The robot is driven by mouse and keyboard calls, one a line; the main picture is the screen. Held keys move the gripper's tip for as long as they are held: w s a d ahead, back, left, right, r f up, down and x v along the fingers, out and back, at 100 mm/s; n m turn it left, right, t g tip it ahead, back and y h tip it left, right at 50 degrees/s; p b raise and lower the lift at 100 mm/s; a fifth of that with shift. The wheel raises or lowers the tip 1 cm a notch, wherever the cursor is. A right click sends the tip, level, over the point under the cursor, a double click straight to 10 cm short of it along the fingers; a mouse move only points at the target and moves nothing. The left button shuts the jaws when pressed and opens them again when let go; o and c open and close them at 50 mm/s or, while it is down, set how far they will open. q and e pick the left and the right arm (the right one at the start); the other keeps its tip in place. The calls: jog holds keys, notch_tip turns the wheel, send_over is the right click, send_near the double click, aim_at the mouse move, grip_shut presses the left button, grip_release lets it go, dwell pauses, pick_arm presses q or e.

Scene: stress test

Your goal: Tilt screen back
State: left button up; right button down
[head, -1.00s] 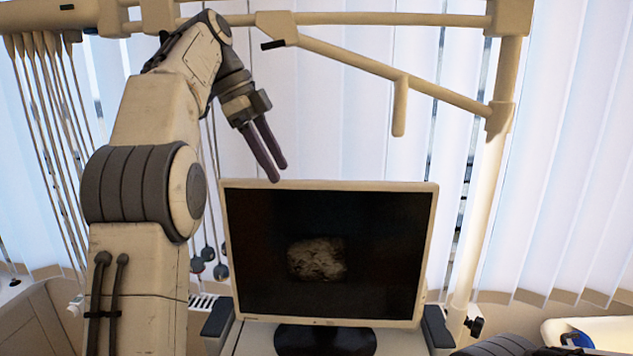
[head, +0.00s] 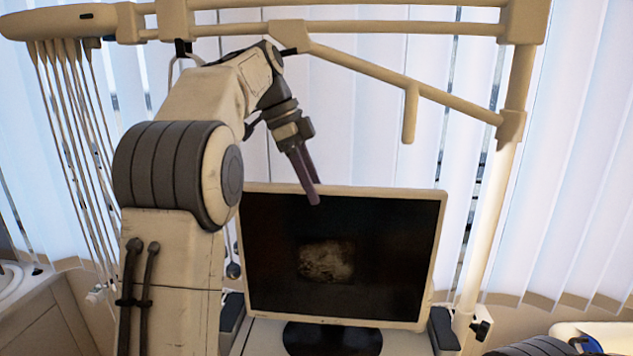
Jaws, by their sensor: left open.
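The screen (head: 390,260) is a flat monitor with a cream frame and a dark display showing a grey, rough patch. It stands on a dark round base (head: 330,338) in the lower middle of the head view. My left gripper (head: 312,198) is open and empty, its dark fingers pointing down. The fingertips overlap the top edge of the screen, left of its middle. I cannot tell whether they touch it or are in front of or behind it. My left arm covers the area just left of the screen. My right gripper is not in view.
A cream overhead rail and slanted arm (head: 400,82) pass above the screen, with a short hanging handle (head: 410,112). An upright post (head: 497,220) stands right of it. Several cords (head: 75,130) hang at the left. White vertical blinds (head: 580,180) fill the back.

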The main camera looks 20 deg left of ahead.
pick_arm(q)
jog(key=shift+w+d+f, duration=0.1)
jog(key=shift+d+f, duration=0.35)
jog(key=shift+f, duration=0.15)
grip_shut()
dwell(1.2)
